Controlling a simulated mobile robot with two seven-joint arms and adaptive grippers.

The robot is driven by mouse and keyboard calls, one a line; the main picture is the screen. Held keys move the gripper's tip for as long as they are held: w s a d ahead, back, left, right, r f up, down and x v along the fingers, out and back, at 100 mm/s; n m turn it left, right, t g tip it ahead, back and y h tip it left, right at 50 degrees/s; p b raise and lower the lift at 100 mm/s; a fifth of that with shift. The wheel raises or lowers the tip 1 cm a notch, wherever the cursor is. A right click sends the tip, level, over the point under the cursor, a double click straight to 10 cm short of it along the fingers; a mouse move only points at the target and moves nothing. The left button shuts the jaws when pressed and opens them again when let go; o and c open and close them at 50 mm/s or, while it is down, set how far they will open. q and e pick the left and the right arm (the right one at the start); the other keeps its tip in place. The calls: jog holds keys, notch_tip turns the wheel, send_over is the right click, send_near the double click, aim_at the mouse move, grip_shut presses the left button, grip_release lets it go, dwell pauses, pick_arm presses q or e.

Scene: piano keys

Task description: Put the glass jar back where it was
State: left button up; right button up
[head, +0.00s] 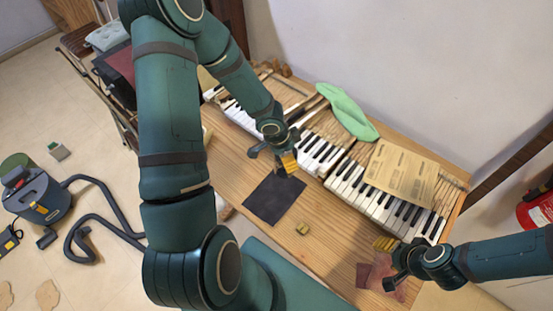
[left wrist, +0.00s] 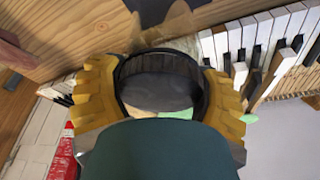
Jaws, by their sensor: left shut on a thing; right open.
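My left gripper (head: 286,160) is over the wooden table, beside the keyboards and above the far edge of a dark cloth (head: 272,199). In the left wrist view its yellow-padded fingers (left wrist: 160,88) are shut around a round, dark-rimmed thing, apparently the glass jar (left wrist: 160,90). See-through brownish glass seems to show just beyond the rim. In the head view the jar is too small or hidden to make out. My right gripper (head: 385,262) is open and empty at the table's right front, near a pinkish glove-like thing (head: 382,272).
Piano keys (head: 350,185) run along the table (head: 235,175), with a paper sheet (head: 402,174) and green cloth (head: 348,112) on them. A small yellowish block (head: 302,228) lies by the dark cloth. A vacuum cleaner (head: 45,195) stands on the floor, and a red extinguisher (head: 537,212) at the right.

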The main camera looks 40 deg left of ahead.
pick_arm(q)
jog(key=s+a+n+y+b, duration=0.15)
jog(key=a+n, duration=0.25)
jog(key=a, duration=1.2)
jog(key=shift+t+h, duration=0.25)
jog(key=shift+t, duration=0.05)
jog(key=f+b, duration=0.1)
jog(key=f, duration=0.2)
jog(key=f+b, duration=0.1)
jog(key=f, duration=0.2)
jog(key=f+b, duration=0.1)
jog(key=f, duration=0.2)
jog(key=shift+s+a+f+b, duration=0.15)
jog(key=shift+s+a+b, duration=0.1)
jog(key=shift+s+b, duration=0.15)
pick_arm(e)
notch_tip(320, 180, down, 6)
jog(key=shift+a+r, duration=0.1)
jog(key=shift+r, duration=0.05)
jog(key=shift+r, duration=0.1)
pick_arm(q)
jog(key=o, duration=0.8)
jog(key=shift+f, duration=0.15)
pick_arm(e)
jog(key=shift+f, duration=0.2)
pick_arm(q)
jog(key=o, duration=0.5)
